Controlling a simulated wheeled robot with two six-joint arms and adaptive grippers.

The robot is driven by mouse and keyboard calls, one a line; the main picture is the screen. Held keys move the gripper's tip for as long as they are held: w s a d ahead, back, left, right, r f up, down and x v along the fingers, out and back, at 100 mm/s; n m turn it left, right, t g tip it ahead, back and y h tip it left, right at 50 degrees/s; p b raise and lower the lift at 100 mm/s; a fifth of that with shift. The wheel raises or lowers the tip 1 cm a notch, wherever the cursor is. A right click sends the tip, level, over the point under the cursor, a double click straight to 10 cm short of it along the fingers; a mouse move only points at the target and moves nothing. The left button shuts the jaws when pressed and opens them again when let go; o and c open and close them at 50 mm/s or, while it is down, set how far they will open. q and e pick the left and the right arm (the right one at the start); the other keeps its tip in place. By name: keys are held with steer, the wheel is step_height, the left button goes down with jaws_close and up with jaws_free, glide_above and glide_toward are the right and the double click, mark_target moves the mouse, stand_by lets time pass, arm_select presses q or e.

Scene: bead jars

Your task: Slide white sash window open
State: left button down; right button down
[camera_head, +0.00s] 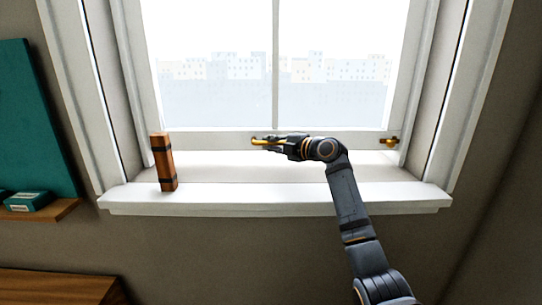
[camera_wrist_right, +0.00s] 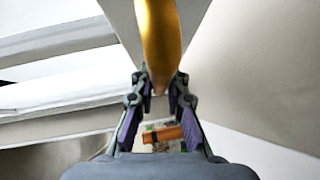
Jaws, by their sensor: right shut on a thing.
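The white sash window (camera_head: 215,141) fills the upper middle of the head view, with its bottom rail low, just above the sill. A brass handle (camera_head: 258,141) sits on that rail left of centre. My right gripper (camera_head: 272,142) reaches it from the right and is shut on it. In the right wrist view the golden handle (camera_wrist_right: 159,45) runs down between the fingertips of my right gripper (camera_wrist_right: 159,88). The fingers hide part of the handle. I cannot tell whether there is a gap under the sash. My left gripper is not in view.
A brown wooden block with dark bands (camera_head: 163,165) stands upright on the white sill (camera_head: 260,197), left of my gripper. A second brass fitting (camera_head: 389,141) is on the right of the rail. A shelf (camera_head: 45,213) holds a teal box (camera_head: 28,201) at left.

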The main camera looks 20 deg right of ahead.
mark_target(273, 79)
step_height(273, 79, up, 20)
steer(key=p, duration=0.7)
steer(key=shift+p, duration=0.3)
steer(key=c, duration=1.3)
jaws_free()
steer(key=shift+f, duration=0.15)
steer(key=shift+c, duration=0.2)
steer(key=v, duration=1.2)
steer(key=shift+f, duration=0.1)
